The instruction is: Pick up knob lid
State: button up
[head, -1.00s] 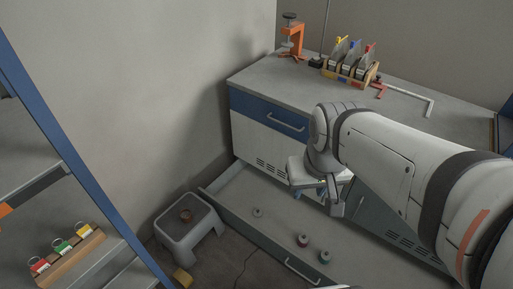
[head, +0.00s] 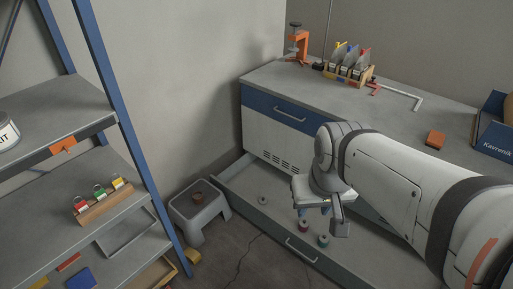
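A low open drawer (head: 237,209) sticks out at the bottom of the bench cabinet. A small brown round piece (head: 198,197) sits on a grey stool (head: 187,207) left of the drawer. I cannot tell which of these is the knob lid. My gripper (head: 339,230) points down over the drawer, right of the reddish-brown and green-topped pieces. Its fingers are too small to read, and I see nothing held. My arm hides part of the drawer and cabinet.
A blue-framed shelf (head: 120,100) stands at the left with colored padlocks on a wooden block (head: 104,202). The bench top (head: 330,98) carries an orange clamp (head: 298,42), a tool rack (head: 348,66), an orange block (head: 435,139) and a blue box (head: 494,130). Floor shows between stool and drawer.

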aim_at(262, 200)
jog(key=u, duration=0.1)
jog(key=i, duration=0.9)
jog(key=z, duration=0.1)
